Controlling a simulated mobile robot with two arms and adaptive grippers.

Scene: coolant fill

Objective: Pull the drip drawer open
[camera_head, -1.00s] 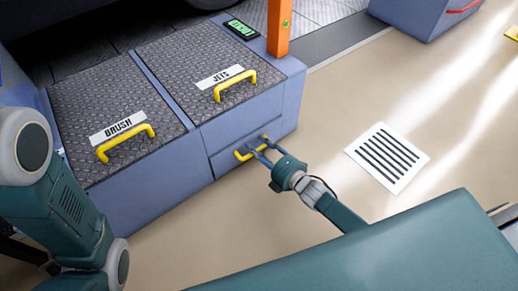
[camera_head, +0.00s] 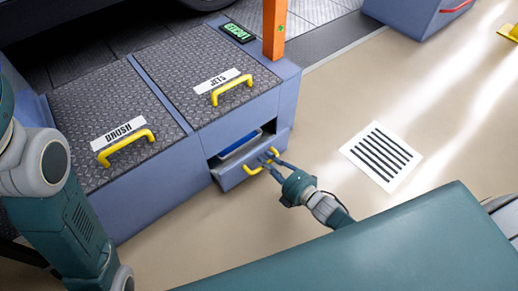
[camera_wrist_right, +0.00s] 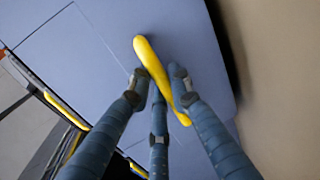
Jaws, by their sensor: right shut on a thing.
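The drip drawer (camera_head: 236,176) is partly open at the front of the blue cabinet, below the JETS lid. A dark gap and a blue-and-white edge show inside it. Its yellow handle (camera_head: 252,170) is on the drawer front. My right gripper (camera_head: 270,160) is at this handle with its fingers around it. In the right wrist view the yellow handle (camera_wrist_right: 152,65) runs between the fingers of my right gripper (camera_wrist_right: 158,82), which is shut on it. My left arm shows at the left edge of the head view, but its gripper is out of view.
The JETS lid (camera_head: 205,75) and BRUSH lid (camera_head: 105,120) on top have yellow handles and are closed. An orange post (camera_head: 274,30) and a small green display (camera_head: 237,32) stand at the back. A white floor grate (camera_head: 381,156) lies to the right on clear floor.

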